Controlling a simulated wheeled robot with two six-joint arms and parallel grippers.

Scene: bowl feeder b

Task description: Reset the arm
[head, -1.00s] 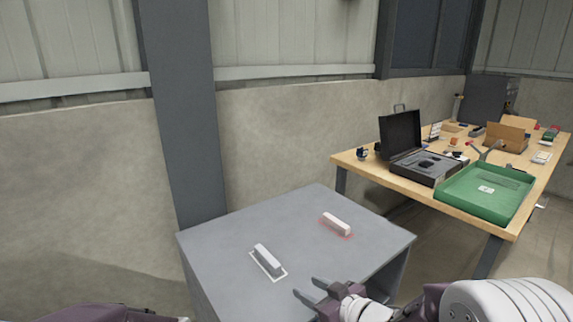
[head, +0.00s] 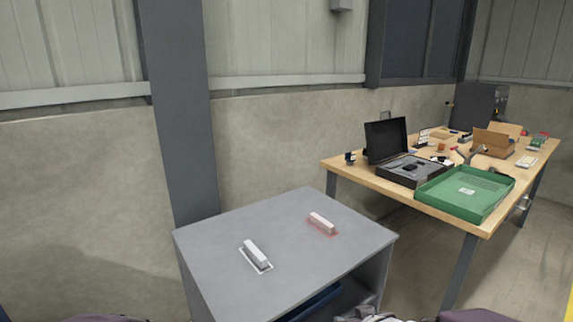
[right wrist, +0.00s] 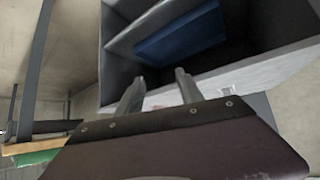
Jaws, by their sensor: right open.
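My right gripper (right wrist: 157,88) shows in the right wrist view, its two fingers apart with nothing between them. They point toward the open front of the grey cabinet (right wrist: 115,60). In the head view only a bit of my right gripper shows at the bottom edge, in front of the cabinet (head: 225,258). My left gripper is out of view; only a sliver of my left arm shows at the bottom left. On the cabinet top, a white block (head: 255,254) lies at a white outlined rectangle, and another white block (head: 322,223) lies at a red-tinted mark.
A blue object (head: 316,298) lies inside the cabinet and shows in the right wrist view (right wrist: 180,38). To the right stands a wooden table (head: 425,203) with an open black case (head: 412,171), a green tray (head: 493,204) and a cardboard box (head: 495,142). A grey column (head: 180,120) stands behind.

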